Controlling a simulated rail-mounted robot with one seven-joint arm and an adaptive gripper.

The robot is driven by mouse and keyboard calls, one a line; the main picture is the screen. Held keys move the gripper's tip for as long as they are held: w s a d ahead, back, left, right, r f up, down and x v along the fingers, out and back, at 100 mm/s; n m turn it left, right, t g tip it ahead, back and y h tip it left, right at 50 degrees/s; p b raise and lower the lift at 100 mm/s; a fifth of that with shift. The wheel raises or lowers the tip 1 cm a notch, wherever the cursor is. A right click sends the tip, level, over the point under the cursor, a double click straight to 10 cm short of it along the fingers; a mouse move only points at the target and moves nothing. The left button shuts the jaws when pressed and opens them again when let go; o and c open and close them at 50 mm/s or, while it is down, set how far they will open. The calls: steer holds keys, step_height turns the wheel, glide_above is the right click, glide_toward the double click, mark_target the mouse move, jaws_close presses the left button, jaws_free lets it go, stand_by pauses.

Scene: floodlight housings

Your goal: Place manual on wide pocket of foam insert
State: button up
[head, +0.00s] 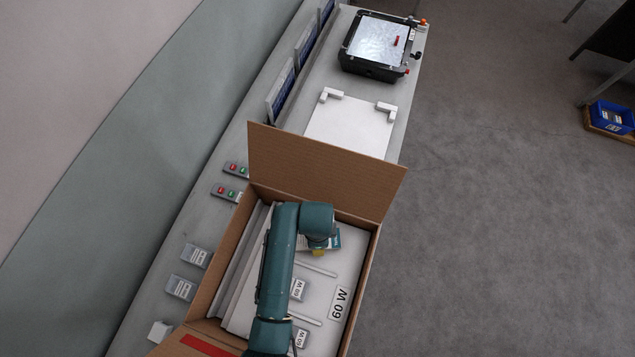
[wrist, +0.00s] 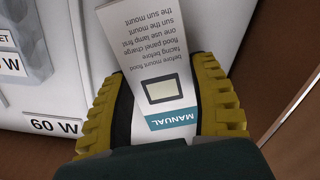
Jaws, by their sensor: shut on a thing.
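The manual (wrist: 152,45) is a white booklet with printed text, a dark framed picture and a teal MANUAL band. My gripper (wrist: 163,100) has its yellow ribbed fingers on both sides of the manual and is shut on it. In the head view a small part of the manual (head: 333,240) shows beside my gripper (head: 318,252), over the box. The white foam insert (head: 345,265) lies inside the open cardboard box and bears a 60 W label (head: 339,303). My arm hides part of the insert. I cannot tell whether the manual touches the insert.
The box's raised cardboard flap (head: 325,165) stands at the far side, with its walls around the insert. Labelled grey pieces (head: 298,289) sit in the insert. A white plate (head: 350,125) and a black floodlight housing (head: 380,45) are farther along the bench.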

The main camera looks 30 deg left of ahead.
steer(key=shift+f, duration=0.35)
steer(key=shift+f, duration=0.1)
steer(key=o, duration=1.1)
step_height(320, 180, up, 12)
steer(key=p, duration=0.1)
